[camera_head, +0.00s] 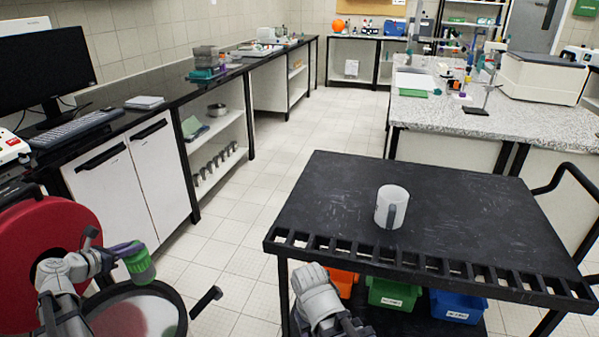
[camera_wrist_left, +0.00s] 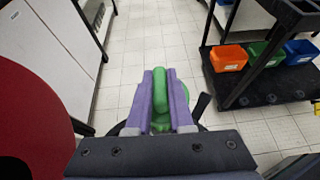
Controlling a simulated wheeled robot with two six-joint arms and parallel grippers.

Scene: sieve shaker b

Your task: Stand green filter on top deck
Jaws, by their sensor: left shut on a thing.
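My left gripper (camera_head: 130,255) has purple fingers, which also show in the left wrist view (camera_wrist_left: 160,100). It is shut on the green filter (camera_head: 142,269), a rounded green piece that shows between and beyond the fingers in the left wrist view (camera_wrist_left: 162,90). The filter is held in the air at the lower left, apart from the cart and above the floor. The fingers hide part of it. The top deck (camera_head: 330,205) is the black upper surface of a cart, to the right of my left gripper. The fingers of my right gripper are not in view.
A white mug (camera_head: 391,206) stands on the top deck, with bare deck around it. The deck's front edge has a slotted rail (camera_head: 420,264). Orange (camera_wrist_left: 229,58), green (camera_head: 393,293) and blue (camera_head: 458,306) bins sit on the cart's lower shelf. White cabinets (camera_head: 100,185) line the left.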

